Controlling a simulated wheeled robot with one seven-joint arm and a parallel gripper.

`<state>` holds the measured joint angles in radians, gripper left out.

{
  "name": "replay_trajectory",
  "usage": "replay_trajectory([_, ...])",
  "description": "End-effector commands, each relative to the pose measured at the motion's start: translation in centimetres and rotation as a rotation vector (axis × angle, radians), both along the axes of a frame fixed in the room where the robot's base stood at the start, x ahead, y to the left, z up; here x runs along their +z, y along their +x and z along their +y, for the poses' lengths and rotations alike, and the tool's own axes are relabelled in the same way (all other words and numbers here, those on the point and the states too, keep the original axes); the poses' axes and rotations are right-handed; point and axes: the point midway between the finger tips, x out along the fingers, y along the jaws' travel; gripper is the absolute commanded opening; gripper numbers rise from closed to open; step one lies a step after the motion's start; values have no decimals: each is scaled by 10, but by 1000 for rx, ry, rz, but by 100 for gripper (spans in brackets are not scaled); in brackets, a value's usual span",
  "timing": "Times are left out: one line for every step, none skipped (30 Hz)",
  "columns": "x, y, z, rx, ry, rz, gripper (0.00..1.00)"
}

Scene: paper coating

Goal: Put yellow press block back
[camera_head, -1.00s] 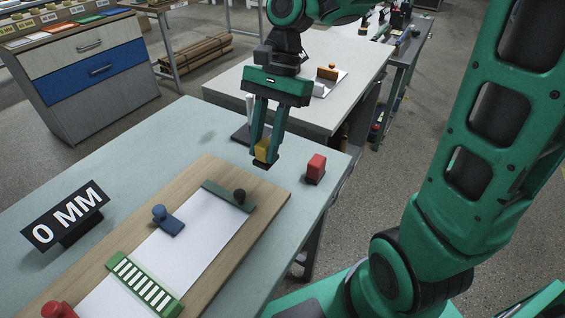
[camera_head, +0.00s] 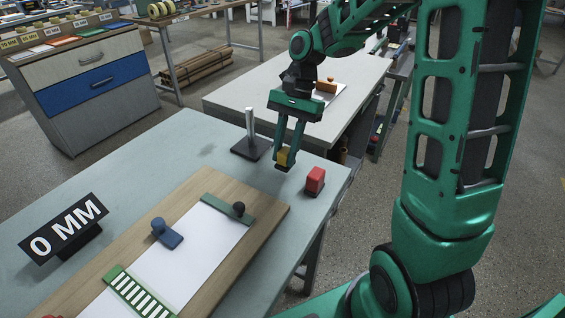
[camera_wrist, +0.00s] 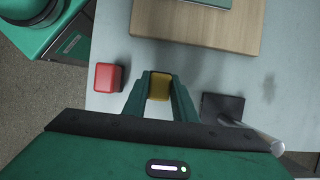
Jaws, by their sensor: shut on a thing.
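The yellow press block (camera_head: 284,158) is held between the two fingers of my gripper (camera_head: 285,160), over the far right part of the light blue table (camera_head: 120,165). In the wrist view the yellow block (camera_wrist: 159,86) sits between the fingertips of my gripper (camera_wrist: 160,92). The fingers hide its sides. The red block (camera_head: 315,180) stands on the table just right of the gripper and apart from it. I cannot tell whether the yellow block touches the table.
A dark stand with a metal post (camera_head: 250,135) is close left of my gripper. The wooden board (camera_head: 265,210) with white paper, a green clamp bar (camera_head: 225,208) and a blue knobbed block (camera_head: 166,234) lies nearer. A 0 MM sign (camera_head: 64,230) stands left.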

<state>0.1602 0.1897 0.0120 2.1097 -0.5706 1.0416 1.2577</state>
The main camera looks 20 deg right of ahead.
Motion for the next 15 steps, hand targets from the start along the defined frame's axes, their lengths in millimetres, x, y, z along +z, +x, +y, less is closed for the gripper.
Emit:
replay_trajectory([-4, 0, 1, 1, 1, 2, 4])
replay_trajectory([-7, -1, 1, 1, 1, 2, 4])
replay_trajectory([-12, -1, 1, 1, 0, 3, 4])
replay_trajectory([-17, -1, 1, 0, 1, 4, 4])
replay_trajectory([-21, -1, 1, 1, 1, 4, 4])
replay_trajectory([-27, -1, 1, 1, 1, 4, 4])
replay_trajectory([-31, -1, 1, 0, 1, 4, 4])
replay_trajectory([-34, -1, 0, 0, 0, 3, 4])
replay_trajectory([-37, -1, 0, 0, 0, 1, 4])
replay_trajectory([-38, -1, 0, 0, 0, 1, 4])
replay_trajectory([-38, -1, 0, 1, 0, 1, 4])
replay_trajectory([-38, -1, 0, 1, 0, 0, 4])
replay_trajectory([-38, -1, 0, 0, 0, 0, 4])
replay_trajectory([-38, -1, 0, 0, 0, 0, 4])
replay_trajectory([-38, -1, 0, 0, 0, 0, 4])
